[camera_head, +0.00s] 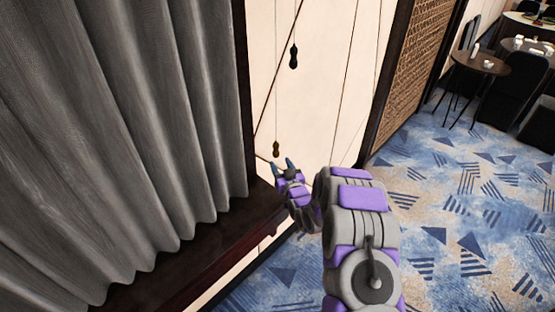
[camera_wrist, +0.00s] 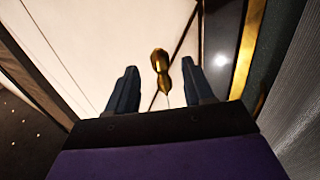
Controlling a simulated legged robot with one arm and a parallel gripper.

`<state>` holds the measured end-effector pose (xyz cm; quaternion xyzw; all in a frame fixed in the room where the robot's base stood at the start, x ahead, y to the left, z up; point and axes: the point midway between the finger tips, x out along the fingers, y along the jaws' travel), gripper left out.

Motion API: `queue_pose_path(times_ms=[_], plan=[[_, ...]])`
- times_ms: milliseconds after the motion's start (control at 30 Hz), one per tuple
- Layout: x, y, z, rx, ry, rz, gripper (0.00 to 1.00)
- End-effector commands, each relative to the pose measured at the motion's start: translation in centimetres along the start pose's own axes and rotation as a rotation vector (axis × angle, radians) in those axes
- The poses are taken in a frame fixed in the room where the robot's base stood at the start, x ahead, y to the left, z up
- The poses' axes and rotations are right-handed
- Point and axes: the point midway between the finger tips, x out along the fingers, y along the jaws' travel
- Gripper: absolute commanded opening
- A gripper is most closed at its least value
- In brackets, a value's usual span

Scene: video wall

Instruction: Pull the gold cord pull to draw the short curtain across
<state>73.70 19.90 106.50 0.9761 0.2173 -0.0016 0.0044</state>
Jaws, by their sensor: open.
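The gold cord pull (camera_head: 276,149) hangs on a thin cord in front of the pale wall panel, just above my gripper (camera_head: 283,165). In the wrist view the gold pull (camera_wrist: 160,68) shows between the two fingers of my gripper (camera_wrist: 160,85), with a gap on each side. My gripper is open and empty. A dark pull (camera_head: 293,57) of similar shape hangs higher and to the right. The short grey curtain (camera_head: 130,110) hangs in folds at the left, its hem just above a dark wooden ledge.
The dark wooden ledge (camera_head: 200,262) runs below the curtain. A dark vertical frame post (camera_head: 243,90) stands beside the curtain. At the far right are a small round table (camera_head: 480,63) and dark chairs (camera_head: 515,85). The blue patterned carpet (camera_head: 460,220) is clear at the right.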

Motion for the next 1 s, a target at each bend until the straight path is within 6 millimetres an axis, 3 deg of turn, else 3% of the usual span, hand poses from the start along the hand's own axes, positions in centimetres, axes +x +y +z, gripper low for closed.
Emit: queue_pose_path(times_ms=[533, 733, 1000], plan=[[-8.7, 0.0, 0.2, 0.000, -0.004, 0.002, 0.52], [-10.4, -0.1, 0.1, -0.002, -0.002, 0.000, 0.52], [-10.8, -0.1, 0.1, -0.002, -0.001, 0.000, 0.52]])
